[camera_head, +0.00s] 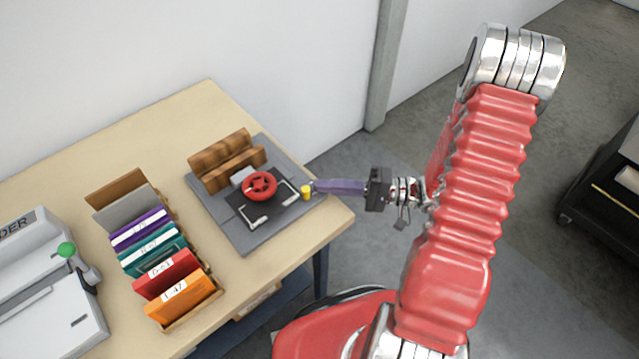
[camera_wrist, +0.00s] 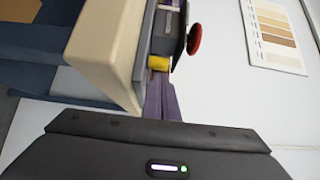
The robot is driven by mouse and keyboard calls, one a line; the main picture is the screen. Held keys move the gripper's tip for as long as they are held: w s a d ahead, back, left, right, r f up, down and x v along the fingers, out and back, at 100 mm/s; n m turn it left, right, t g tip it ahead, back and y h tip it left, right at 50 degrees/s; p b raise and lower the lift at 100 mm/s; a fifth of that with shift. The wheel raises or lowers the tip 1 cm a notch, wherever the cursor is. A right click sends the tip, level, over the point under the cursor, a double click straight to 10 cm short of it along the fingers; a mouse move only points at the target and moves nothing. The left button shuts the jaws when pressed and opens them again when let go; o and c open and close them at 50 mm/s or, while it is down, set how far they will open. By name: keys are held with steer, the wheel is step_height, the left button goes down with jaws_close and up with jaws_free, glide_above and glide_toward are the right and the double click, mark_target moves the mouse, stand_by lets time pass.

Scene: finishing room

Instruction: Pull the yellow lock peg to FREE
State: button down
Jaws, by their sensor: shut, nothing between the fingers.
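The yellow lock peg (camera_head: 306,192) sits at the right side of the grey base plate (camera_head: 243,238), near the red handwheel (camera_head: 260,186). In the wrist view the peg (camera_wrist: 158,63) shows just beyond my fingertips. My gripper (camera_head: 314,186) is shut, with its purple fingers pointing left at the peg from the right. The fingertips look very close to the peg; I cannot tell whether they touch it. In the wrist view my gripper (camera_wrist: 163,80) partly covers the area below the peg. No FREE marking is readable.
A wooden block (camera_head: 228,160) stands at the back of the plate. A tray of coloured folders (camera_head: 160,260) and a grey machine with a green knob (camera_head: 66,250) lie to the left on the table (camera_head: 60,180). A white wall stands behind. A colour chart (camera_wrist: 274,37) shows in the wrist view.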

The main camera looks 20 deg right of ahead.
steer(key=v, duration=1.1)
steer(key=shift+d, duration=0.3)
steer(key=s+a+r+n+g+h, duration=0.4)
steer(key=s+a+r+g+h, duration=0.2)
steer(key=a+r+g+h, duration=0.4)
step_height(320, 180, up, 10)
steer(key=s+a+t+h, duration=0.2)
steer(key=t+h, duration=0.4)
steer(key=t, duration=0.2)
steer(key=shift+a+r+n, duration=0.2)
steer(key=shift+a+n, duration=0.15)
steer(key=shift+n, duration=0.05)
stand_by(0.4)
